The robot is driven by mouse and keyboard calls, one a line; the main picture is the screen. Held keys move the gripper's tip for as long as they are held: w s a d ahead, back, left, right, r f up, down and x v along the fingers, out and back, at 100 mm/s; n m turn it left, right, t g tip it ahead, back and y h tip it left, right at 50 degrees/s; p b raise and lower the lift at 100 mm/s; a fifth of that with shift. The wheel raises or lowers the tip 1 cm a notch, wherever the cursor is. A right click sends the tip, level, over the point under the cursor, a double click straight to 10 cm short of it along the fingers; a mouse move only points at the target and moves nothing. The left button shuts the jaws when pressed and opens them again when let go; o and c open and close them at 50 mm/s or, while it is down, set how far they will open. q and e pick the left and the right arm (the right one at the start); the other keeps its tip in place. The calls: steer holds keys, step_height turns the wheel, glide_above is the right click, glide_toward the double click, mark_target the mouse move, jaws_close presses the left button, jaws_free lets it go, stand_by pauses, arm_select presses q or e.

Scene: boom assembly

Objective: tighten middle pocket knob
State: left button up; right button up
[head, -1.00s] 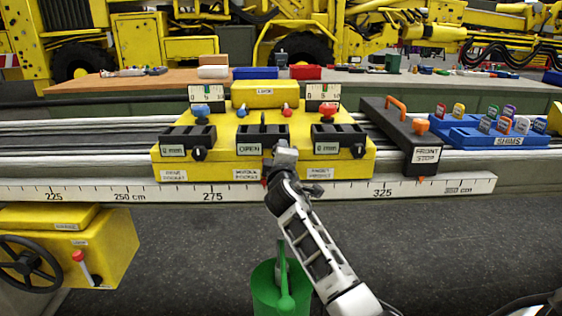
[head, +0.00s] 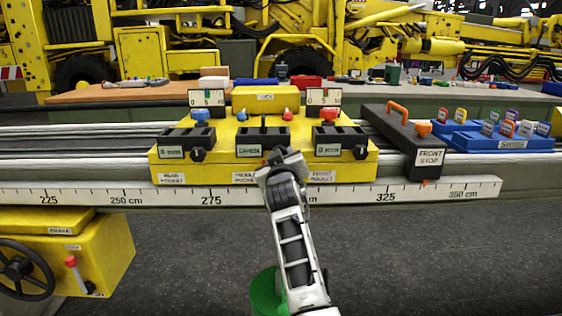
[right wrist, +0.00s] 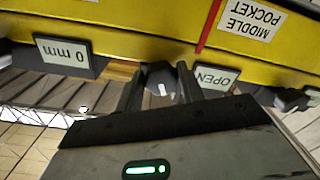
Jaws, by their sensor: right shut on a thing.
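The yellow fixture (head: 222,170) sits on the rail with rear, middle and front pockets. The middle pocket's display (head: 249,150) reads OPEN, and it also shows upside down in the right wrist view (right wrist: 215,78). My right gripper (head: 277,160) is at the fixture's front, just right of that display. In the right wrist view its two fingers (right wrist: 158,88) are shut on the dark middle pocket knob (right wrist: 160,78), which has a white mark. In the head view the gripper hides this knob. My left gripper is not in view.
The rear pocket knob (head: 197,154) and front pocket knob (head: 361,152) flank the middle one. A black front stop (head: 402,140) and blue shims tray (head: 466,139) stand right. A green bin (head: 264,291) stands below, partly behind my arm.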

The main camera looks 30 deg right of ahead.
steer(key=shift+f+m, duration=0.1)
steer(key=shift+m, duration=2.3)
steer(key=shift+a, duration=0.1)
steer(key=o, duration=1)
steer(key=shift+c, duration=0.2)
steer(key=shift+a, duration=0.1)
